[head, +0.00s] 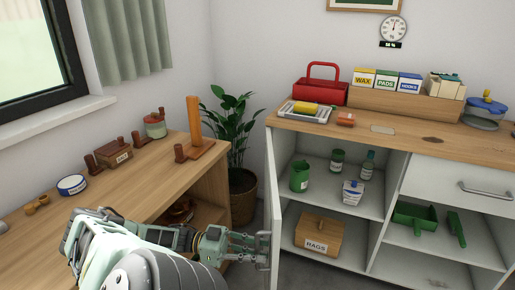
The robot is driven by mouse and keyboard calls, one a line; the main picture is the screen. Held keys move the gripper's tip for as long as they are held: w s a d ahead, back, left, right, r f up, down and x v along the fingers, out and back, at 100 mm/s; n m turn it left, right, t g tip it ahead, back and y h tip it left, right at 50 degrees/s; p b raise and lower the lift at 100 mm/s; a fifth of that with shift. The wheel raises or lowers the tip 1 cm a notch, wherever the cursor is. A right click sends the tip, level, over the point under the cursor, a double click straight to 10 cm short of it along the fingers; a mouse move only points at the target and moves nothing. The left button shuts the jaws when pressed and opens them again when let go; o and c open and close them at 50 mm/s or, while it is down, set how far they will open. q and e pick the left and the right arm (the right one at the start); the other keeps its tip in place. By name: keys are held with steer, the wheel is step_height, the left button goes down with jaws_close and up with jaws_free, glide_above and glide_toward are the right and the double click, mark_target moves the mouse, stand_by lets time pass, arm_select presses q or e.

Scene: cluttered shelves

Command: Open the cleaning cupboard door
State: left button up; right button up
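The cleaning cupboard (383,128) stands at the right with a wooden top. Its white door (273,205) is swung open at the cupboard's left side, seen nearly edge-on. The left compartment shows green containers, a bottle, a white box and a wooden RAGS box (318,236). My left gripper (266,250) is at the door's lower outer face, with its fingertips close to the edge. Whether the fingers hold a handle or only touch the door cannot be told. My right gripper is not in view.
A wooden bench (110,190) with small items runs along the left under the window. A potted plant (243,195) stands in the corner behind the door. A red caddy (320,88) and labelled boxes stand on the cupboard top.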

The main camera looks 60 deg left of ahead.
arm_select(q)
steer(key=shift+o, duration=0.6)
steer(key=shift+r, duration=5)
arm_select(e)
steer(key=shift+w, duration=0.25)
arm_select(q)
steer(key=shift+c, duration=0.5)
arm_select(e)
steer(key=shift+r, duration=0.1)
